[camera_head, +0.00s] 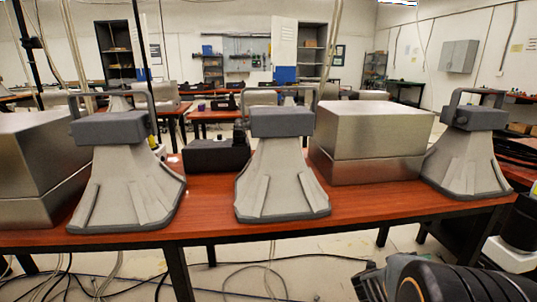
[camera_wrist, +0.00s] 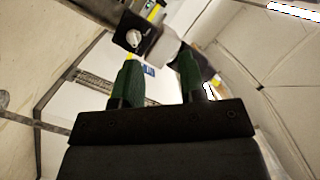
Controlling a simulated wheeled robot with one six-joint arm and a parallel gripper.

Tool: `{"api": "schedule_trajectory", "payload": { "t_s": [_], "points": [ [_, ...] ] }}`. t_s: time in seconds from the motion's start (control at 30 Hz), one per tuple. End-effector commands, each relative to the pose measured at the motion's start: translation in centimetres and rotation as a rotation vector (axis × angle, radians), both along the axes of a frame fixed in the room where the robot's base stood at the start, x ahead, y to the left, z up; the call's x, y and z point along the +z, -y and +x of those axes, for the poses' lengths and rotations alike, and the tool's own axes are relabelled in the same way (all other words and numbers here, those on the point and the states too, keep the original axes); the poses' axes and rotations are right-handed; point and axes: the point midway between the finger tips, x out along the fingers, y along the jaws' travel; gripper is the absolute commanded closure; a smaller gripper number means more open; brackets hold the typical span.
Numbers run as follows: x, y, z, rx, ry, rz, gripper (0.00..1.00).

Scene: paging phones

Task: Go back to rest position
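Three grey paging phones stand upright on the red-brown table in the head view: one at left (camera_head: 125,175), one in the middle (camera_head: 280,170) and one at right (camera_head: 468,155). Each has a wide flared base, a dark grey block on top and a handle above it. My gripper (camera_wrist: 160,58) shows in the wrist view with its two green fingers spread apart and nothing between them. It is not near any phone in that view. In the head view only part of my arm shows at the lower right; the fingers cannot be made out there.
Brushed-metal boxes stand on the table (camera_head: 225,227) at left (camera_head: 35,150) and between the middle and right phones (camera_head: 370,140). A black box (camera_head: 212,156) sits behind, between the left and middle phones. Cables lie on the floor below. More tables and shelves fill the background.

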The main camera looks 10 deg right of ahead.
Motion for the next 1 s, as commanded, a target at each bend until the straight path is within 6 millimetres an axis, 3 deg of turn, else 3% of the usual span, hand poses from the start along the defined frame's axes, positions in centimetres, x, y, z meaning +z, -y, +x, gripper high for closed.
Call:
{"api": "schedule_trajectory", "payload": {
  "t_s": [0.03, 0.13, 0.2, 0.3, 0.37, 0.5, 0.6, 0.8, 1.0],
  "points": [
    [3.9, -1.3, 2.0, 0.114, -0.006, 0.032, 0.62],
    [8.4, -5.1, 6.0, 0.393, -0.065, 0.110, 0.62],
    [11.6, -8.8, 8.3, 0.604, -0.138, 0.155, 0.62],
    [15.6, -14.4, 9.8, 0.887, -0.279, 0.200, 0.62],
    [17.9, -17.8, 9.8, 1.044, -0.382, 0.216, 0.62],
    [22.4, -24.1, 7.4, 1.344, -0.662, 0.233, 0.62],
    [24.9, -26.9, 4.5, 1.494, -0.876, 0.227, 0.62],
    [28.6, -28.8, -1.0, 1.643, -1.232, 0.208, 0.62],
    [30.2, -28.6, -3.9, 1.676, -1.421, 0.204, 0.62]
  ]
}}
